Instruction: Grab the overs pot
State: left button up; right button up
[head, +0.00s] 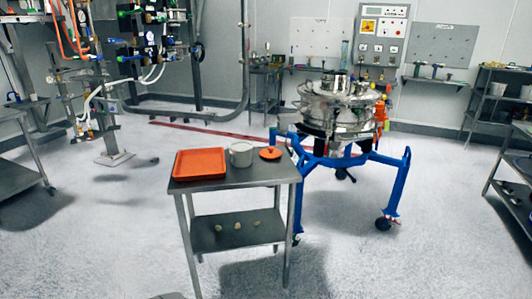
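A light grey-white pot (241,154) stands upright on the top of a small metal table (245,178) in the middle of the head view. No readable label shows on it, but it is the only pot on this table. An orange tray (200,164) lies to its left and a small orange round lid-like piece (270,153) lies to its right. The pot's inside is too small to make out. Neither of my grippers is in view.
A steel sifter (338,108) on a blue wheeled frame (345,160) stands close behind and right of the table. Small pale pieces lie on the table's lower shelf (225,234). Shelving with pots (497,89) is at right. Floor (90,235) in front and left is clear.

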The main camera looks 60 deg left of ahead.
aim_at(241, 152)
jog(key=z, duration=0.05)
jog(key=i, duration=1.9)
jog(key=u, duration=0.7)
jog(key=i, duration=1.05)
jog(key=u, duration=1.55)
jog(key=i, duration=0.75)
jog(key=u, duration=0.55)
